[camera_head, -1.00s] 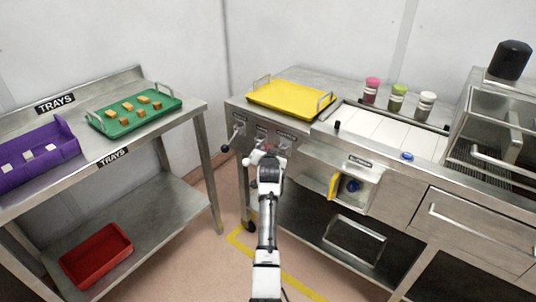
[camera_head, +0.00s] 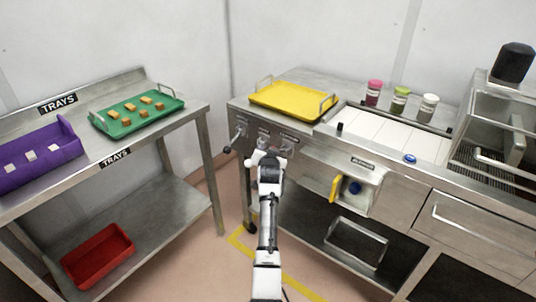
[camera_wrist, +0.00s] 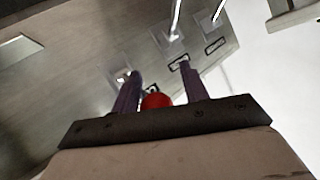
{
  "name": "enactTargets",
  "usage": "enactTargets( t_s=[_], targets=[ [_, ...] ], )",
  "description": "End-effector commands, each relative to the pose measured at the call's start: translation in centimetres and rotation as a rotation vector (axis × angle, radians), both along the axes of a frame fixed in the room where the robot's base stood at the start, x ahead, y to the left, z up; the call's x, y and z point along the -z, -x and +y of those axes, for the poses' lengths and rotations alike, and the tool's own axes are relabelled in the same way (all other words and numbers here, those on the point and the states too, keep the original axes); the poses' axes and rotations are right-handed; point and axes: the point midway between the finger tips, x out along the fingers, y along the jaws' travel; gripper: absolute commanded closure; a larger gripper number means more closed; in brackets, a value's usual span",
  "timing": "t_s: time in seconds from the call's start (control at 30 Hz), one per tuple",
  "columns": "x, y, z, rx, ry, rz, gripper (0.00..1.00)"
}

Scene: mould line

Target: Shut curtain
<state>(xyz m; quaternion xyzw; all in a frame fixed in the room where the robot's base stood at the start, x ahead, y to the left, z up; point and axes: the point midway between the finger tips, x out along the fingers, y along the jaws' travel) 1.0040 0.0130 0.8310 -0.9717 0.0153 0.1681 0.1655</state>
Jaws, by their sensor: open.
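The control panel (camera_head: 266,133) is on the front of the steel machine below the yellow tray. It carries several levers with small labels too small to read, so I cannot tell which one is for the curtain. The left lever (camera_head: 237,136) ends in a black knob. My gripper (camera_head: 268,150) is in front of the panel and hides part of it. In the wrist view my gripper (camera_wrist: 160,68) is open, and a red knob (camera_wrist: 155,101) shows between its two dark purple fingers. I cannot tell whether they touch it. No curtain can be made out.
A yellow tray (camera_head: 293,92) lies on the machine top. A tray table (camera_head: 190,116) with a green tray (camera_head: 114,122) and a purple tray (camera_head: 72,143) stands left. Open floor lies between.

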Motion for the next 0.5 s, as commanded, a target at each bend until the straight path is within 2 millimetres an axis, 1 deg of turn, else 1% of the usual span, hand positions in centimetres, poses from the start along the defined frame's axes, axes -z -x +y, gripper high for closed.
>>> enactTargets(
  t_s=[0.03, 0.17, 0.27, 0.37, 0.5],
  targets=[
    [-1.5, -0.3, -1.5, 0.023, 0.005, -0.030, 0.47],
    [-1.5, -0.2, -1.5, 0.023, 0.005, -0.030, 0.47],
    [-1.6, 0.3, -1.4, 0.022, 0.005, -0.030, 0.47],
    [-1.8, 1.3, -1.4, 0.022, 0.005, -0.029, 0.47],
    [-2.2, 3.5, -1.1, 0.016, 0.004, -0.024, 0.47]
  ],
)
